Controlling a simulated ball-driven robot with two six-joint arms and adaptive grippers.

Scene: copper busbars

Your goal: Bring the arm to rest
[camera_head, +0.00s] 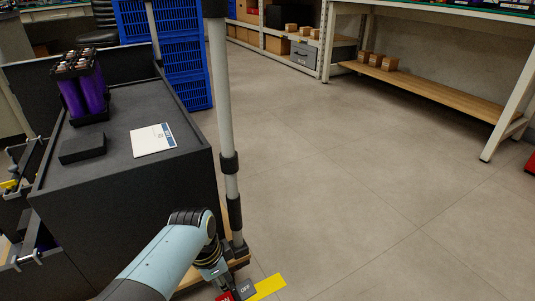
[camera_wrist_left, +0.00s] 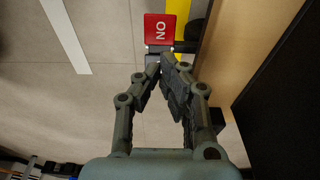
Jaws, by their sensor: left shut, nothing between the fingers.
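My left arm comes in from the lower left in the head view. Its gripper (camera_head: 218,277) hangs low beside the dark cabinet, near a red and grey pedal. In the left wrist view the two fingers (camera_wrist_left: 162,62) meet at their tips and hold nothing. The red ON part (camera_wrist_left: 162,29) of the pedal shows just beyond the fingertips, and I cannot tell whether they touch it. In the head view the grey OFF part (camera_head: 246,289) lies by a yellow floor strip (camera_head: 268,286). My right gripper is not in view.
The dark cabinet (camera_head: 105,185) carries purple cells (camera_head: 82,92) in a black holder, a black block (camera_head: 82,148) and a white card (camera_head: 152,139). A grey post (camera_head: 224,100) stands right of it. Blue crates (camera_head: 185,60) stand behind. The floor to the right is clear.

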